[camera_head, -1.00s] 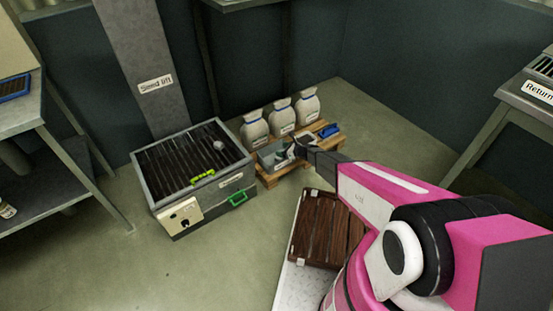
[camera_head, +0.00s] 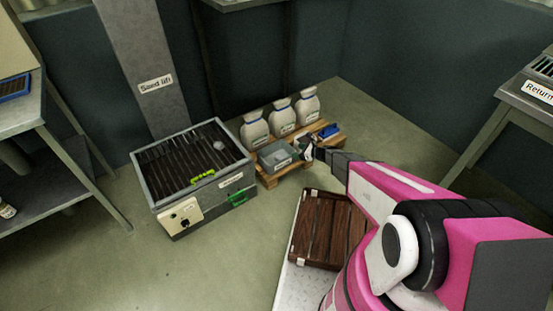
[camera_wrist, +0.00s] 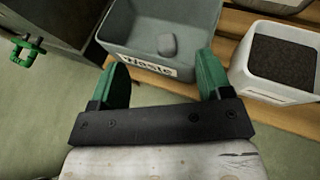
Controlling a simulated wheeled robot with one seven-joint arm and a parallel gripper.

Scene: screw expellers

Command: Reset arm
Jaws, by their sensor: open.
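My gripper (camera_head: 306,150) is at the end of my pink arm, near the right side of the grey bin on the pallet. In the wrist view my gripper (camera_wrist: 162,82) has its two green fingers spread apart with nothing between them. The grey bin (camera_head: 275,154), labelled "Waste" in the wrist view (camera_wrist: 122,54), lies just beyond the fingertips. A small grey lump (camera_wrist: 167,45) lies inside it.
A wooden pallet (camera_head: 270,180) carries the bin, several white sacks (camera_head: 282,117) and a blue item (camera_head: 328,131). A white container of dark grains (camera_wrist: 283,65) stands beside the bin. A slatted machine (camera_head: 195,165) with a green handle (camera_head: 239,198) is at left. A brown crate (camera_head: 322,230) lies below my arm.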

